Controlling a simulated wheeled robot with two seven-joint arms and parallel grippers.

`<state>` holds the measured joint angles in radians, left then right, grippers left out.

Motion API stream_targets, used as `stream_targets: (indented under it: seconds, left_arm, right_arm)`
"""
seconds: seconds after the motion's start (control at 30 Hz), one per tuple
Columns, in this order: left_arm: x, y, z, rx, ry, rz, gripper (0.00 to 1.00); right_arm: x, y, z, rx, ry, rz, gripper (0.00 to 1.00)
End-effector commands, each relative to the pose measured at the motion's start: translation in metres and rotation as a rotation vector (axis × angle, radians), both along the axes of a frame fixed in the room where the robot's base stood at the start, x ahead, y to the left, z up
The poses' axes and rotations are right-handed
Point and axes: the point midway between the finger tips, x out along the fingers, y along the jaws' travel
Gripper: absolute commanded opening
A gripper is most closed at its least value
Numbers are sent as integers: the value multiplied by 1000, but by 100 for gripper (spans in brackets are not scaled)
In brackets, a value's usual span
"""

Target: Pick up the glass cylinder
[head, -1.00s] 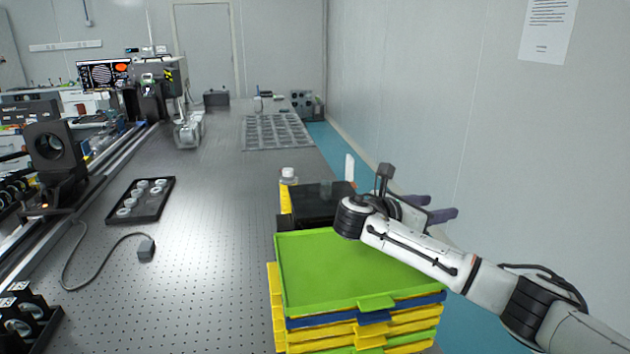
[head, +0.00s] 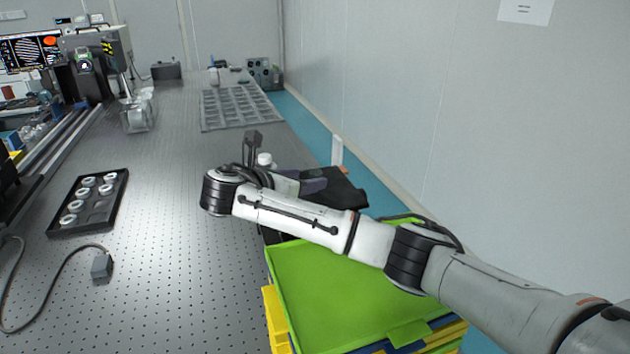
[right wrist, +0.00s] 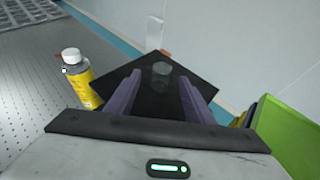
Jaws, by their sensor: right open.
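The glass cylinder (right wrist: 161,71) shows in the right wrist view as a small, clear, greyish cylinder on a black surface (right wrist: 158,105). I cannot make it out in the head view, where my right arm covers part of that area. My right gripper (right wrist: 161,82) is open, with its two purple fingers apart on either side of the cylinder in the picture; nothing is between them in their grip. In the head view the right gripper (head: 316,179) is over the black box (head: 346,194). My left gripper is in neither view.
A yellow bottle with a white cap (right wrist: 77,78) stands left of the black surface. Stacked green and yellow trays (head: 340,290) are in front. A black tray of rings (head: 88,203) and a cable box (head: 102,265) lie left on the perforated table. The wall is at right.

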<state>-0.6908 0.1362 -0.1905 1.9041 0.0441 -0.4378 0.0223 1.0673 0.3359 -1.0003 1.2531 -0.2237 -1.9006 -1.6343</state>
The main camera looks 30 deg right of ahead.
Motion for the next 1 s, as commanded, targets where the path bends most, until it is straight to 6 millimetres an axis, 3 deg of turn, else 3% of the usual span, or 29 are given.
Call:
stream_targets:
  seconds: [0.3, 0.63, 0.9, 1.0]
  left_arm:
    - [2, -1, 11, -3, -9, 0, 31]
    - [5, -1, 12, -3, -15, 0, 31]
    - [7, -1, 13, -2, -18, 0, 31]
    - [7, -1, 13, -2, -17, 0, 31]
  right_arm:
    - [14, -39, -15, 0, 3, -4, 48]
    - [17, -45, -18, 1, 1, -2, 48]
    - [17, -45, -18, 0, 1, -2, 2]
    - [17, -45, -17, 0, 1, -2, 2]
